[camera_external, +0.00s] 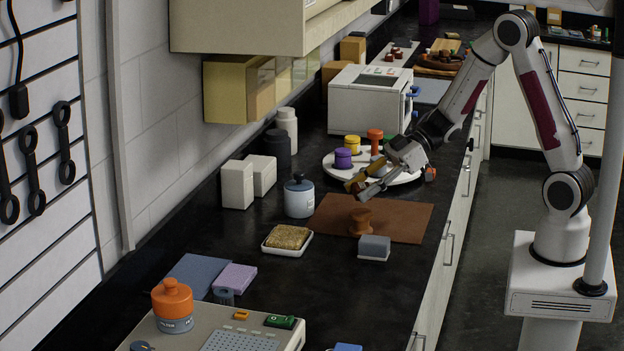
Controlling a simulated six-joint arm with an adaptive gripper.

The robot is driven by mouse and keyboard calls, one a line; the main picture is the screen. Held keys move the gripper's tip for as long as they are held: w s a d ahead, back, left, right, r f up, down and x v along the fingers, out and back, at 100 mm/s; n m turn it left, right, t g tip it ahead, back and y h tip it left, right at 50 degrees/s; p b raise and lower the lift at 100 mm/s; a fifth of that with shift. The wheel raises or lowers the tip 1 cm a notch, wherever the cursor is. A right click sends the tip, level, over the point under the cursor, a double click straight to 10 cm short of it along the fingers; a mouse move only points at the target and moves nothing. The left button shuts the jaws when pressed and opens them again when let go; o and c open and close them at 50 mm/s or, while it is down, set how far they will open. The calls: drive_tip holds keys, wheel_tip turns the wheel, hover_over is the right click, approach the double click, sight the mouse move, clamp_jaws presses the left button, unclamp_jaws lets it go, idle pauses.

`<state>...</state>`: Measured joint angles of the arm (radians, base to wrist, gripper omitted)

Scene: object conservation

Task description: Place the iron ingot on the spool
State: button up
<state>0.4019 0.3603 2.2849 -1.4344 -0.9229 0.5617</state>
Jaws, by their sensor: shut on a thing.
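A brown, waisted spool (360,222) stands upright on the brown mat (410,215) on the dark counter. My gripper (365,188) points down and to the left, above and slightly behind the spool, apart from it. It is shut on a small metallic grey piece, which appears to be the iron ingot (371,192). The fingers partly hide it, and its outline is hard to separate from them.
A grey block on a white base (374,248) lies just in front of the spool. A round white tray (335,170) with several coloured pieces is behind. The counter in front is partly clear.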

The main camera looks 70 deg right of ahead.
sight(362, 213)
drive_tip(key=shift+f, duration=0.1)
idle(0.3)
drive_tip(key=shift+f, duration=1.8)
drive_tip(key=shift+f, duration=0.15)
drive_tip(key=o, duration=1.5)
drive_tip(key=shift+s+d+r, duration=0.1)
drive_tip(key=shift+r, duration=0.1)
drive_tip(key=v, duration=1.1)
drive_tip(key=shift+s+d, duration=0.2)
drive_tip(key=shift+s, duration=0.05)
drive_tip(key=shift+r, duration=0.15)
